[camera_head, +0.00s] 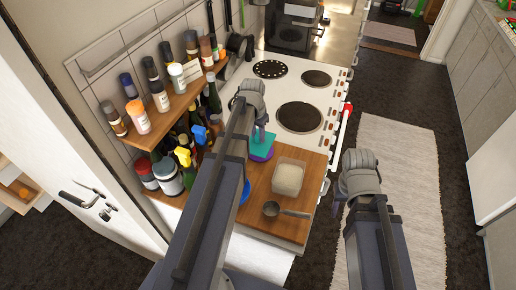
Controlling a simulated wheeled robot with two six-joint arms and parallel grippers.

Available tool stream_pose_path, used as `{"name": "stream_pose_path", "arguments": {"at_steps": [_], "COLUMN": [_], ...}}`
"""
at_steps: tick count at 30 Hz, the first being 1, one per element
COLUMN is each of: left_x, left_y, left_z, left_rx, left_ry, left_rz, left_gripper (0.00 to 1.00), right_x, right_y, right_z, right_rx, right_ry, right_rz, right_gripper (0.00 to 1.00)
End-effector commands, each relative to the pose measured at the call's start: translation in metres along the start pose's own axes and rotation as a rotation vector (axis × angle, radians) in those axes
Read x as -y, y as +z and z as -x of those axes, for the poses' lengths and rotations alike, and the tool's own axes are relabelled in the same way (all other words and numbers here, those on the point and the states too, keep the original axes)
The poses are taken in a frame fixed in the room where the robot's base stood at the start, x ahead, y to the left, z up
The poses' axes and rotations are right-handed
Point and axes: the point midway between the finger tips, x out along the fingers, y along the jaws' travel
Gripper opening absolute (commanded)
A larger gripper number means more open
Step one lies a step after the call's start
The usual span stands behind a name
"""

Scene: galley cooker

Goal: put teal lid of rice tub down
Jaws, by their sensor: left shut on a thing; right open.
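The teal lid (263,141) is at the far left part of the wooden board, held at the tip of my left gripper (259,128). The gripper is shut on the lid, and the lid looks tilted. A purple thing (262,157) shows directly under the lid; I cannot tell whether they touch. A pale, square, open tub (288,178), likely the rice tub, stands on the wooden board (298,229) right of my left arm. My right gripper (340,195) is open and empty, off the board's right side above the floor.
A metal scoop (272,209) lies on the board in front of the tub. A blue round thing (245,192) is partly hidden by my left arm. The white cooker (325,92) lies beyond the board. Bottles and a spice shelf (178,103) crowd the left.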

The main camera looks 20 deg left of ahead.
Motion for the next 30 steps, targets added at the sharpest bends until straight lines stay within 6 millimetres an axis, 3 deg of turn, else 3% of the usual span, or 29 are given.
{"name": "stream_pose_path", "arguments": {"at_steps": [8, 16, 30], "left_x": [0.0, 0.0, 0.0], "left_y": [0.001, 0.005, 0.005], "left_z": [-0.009, -0.04, -0.045], "left_rx": [0.0, 0.0, 0.0], "left_ry": [0.0, 0.0, 0.0], "left_rz": [0.0, 0.0, 0.0], "left_gripper": [0.0, 0.0, 0.0], "right_x": [0.001, 0.004, 0.004], "right_y": [-0.001, -0.002, -0.003], "right_z": [-0.009, -0.04, -0.045], "right_rx": [0.0, 0.0, 0.0], "right_ry": [0.0, 0.0, 0.0], "right_rz": [-0.001, -0.002, -0.002], "right_gripper": [0.5, 0.5, 0.5]}}
